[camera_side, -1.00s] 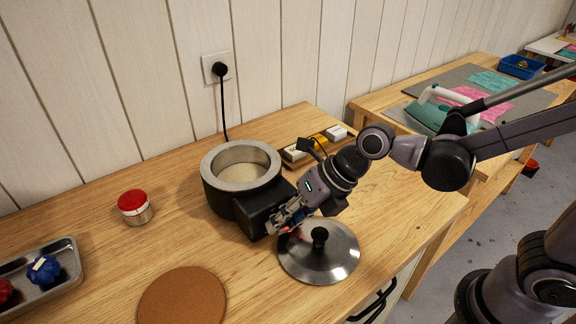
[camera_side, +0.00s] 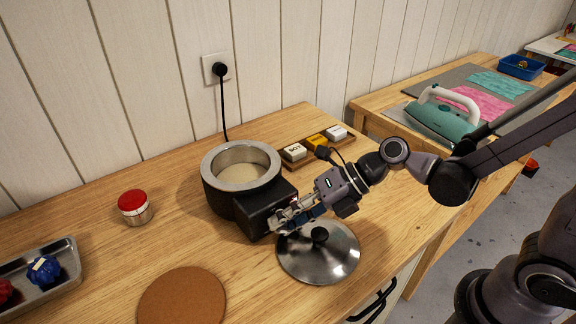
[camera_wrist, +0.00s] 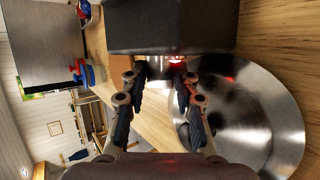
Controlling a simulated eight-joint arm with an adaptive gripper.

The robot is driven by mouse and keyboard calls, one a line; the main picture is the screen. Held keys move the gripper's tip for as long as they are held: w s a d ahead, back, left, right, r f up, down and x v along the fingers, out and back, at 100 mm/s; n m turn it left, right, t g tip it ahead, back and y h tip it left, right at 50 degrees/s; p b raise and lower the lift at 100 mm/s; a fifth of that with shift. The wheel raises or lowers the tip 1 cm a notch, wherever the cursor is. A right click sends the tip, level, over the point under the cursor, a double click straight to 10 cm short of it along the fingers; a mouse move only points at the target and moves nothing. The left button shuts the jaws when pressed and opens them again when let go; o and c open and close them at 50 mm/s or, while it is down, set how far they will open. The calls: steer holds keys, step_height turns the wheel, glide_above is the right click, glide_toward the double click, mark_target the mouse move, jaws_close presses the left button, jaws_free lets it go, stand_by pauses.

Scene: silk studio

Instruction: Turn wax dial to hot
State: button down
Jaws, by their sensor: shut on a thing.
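The wax pot (camera_side: 215,198) stands on the bench, its round metal rim around pale wax. Its black control box (camera_side: 262,206) juts out toward the right front; it also fills the top of the wrist view (camera_wrist: 170,28). My gripper (camera_side: 276,221) is at the face of this box, its fingertips (camera_wrist: 164,72) shut on the wax dial. The dial is almost wholly hidden between the fingers, so its pointer and marks cannot be read. A small red glow (camera_wrist: 178,60) shows at the box face beside one fingertip.
A steel lid (camera_side: 320,258) with a black knob lies just below my gripper. A cork mat (camera_side: 182,298), a red-capped jar (camera_side: 135,207) and a metal tray (camera_side: 62,258) are to the left. A wooden holder with labelled blocks (camera_side: 316,143) stands behind. A cord runs to the wall socket.

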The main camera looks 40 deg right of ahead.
steer(key=c, duration=1)
jaws_free()
steer(key=shift+c, duration=0.2)
steer(key=shift+v, duration=0.8)
step_height(320, 180, up, 8)
steer(key=shift+s+d, duration=0.25)
steer(key=shift+d, duration=0.2)
